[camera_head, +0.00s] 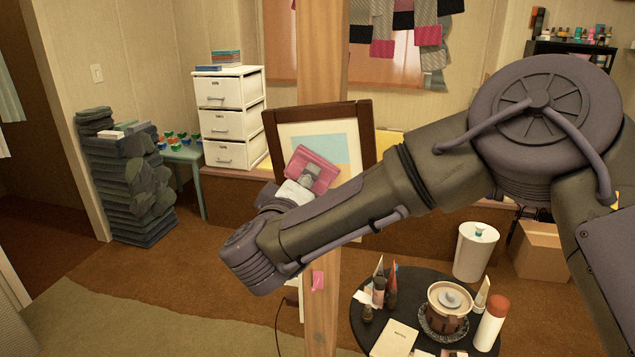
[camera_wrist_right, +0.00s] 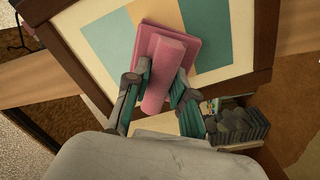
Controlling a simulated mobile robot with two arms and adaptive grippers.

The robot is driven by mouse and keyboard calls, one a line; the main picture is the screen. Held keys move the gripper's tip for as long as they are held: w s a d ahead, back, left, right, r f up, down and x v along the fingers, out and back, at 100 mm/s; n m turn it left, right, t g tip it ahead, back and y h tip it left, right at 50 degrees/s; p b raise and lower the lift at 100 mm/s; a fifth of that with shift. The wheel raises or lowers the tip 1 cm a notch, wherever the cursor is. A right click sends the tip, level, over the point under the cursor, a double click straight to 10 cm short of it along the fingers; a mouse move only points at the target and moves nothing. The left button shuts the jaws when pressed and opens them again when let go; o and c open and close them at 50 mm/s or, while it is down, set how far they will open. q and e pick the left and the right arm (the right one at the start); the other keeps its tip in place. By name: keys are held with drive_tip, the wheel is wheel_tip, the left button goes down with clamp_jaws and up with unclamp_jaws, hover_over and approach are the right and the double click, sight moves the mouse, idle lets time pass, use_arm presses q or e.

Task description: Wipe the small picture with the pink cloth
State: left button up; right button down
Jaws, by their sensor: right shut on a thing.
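The small picture (camera_head: 338,130) has a dark wooden frame, a cream mat and a panel of blue and yellow. It is held against a wooden post in the head view and also fills much of the right wrist view (camera_wrist_right: 106,46). My right gripper (camera_head: 305,178) is shut on the pink cloth (camera_head: 316,163), a pink block with a flat pad. In the right wrist view my right gripper's fingers (camera_wrist_right: 160,90) grip the pink cloth (camera_wrist_right: 170,50) from both sides. The pad lies over the picture's panel; I cannot tell if it touches. My left gripper is not in view.
A round black table (camera_head: 362,310) with a pot, bottles and tubes stands below my right arm. A white drawer unit (camera_head: 229,120) and a stack of dark slabs (camera_head: 130,185) stand at the left. A white bin (camera_head: 474,255) stands behind the table. Carpet at the left front is clear.

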drive_tip(key=shift+w+a+f, duration=0.1)
drive_tip(key=shift+w+a, duration=0.2)
drive_tip(key=shift+a, duration=0.55)
drive_tip(key=shift+v, duration=2.95)
drive_tip(key=shift+s, duration=0.1)
drive_tip(key=v, duration=0.3)
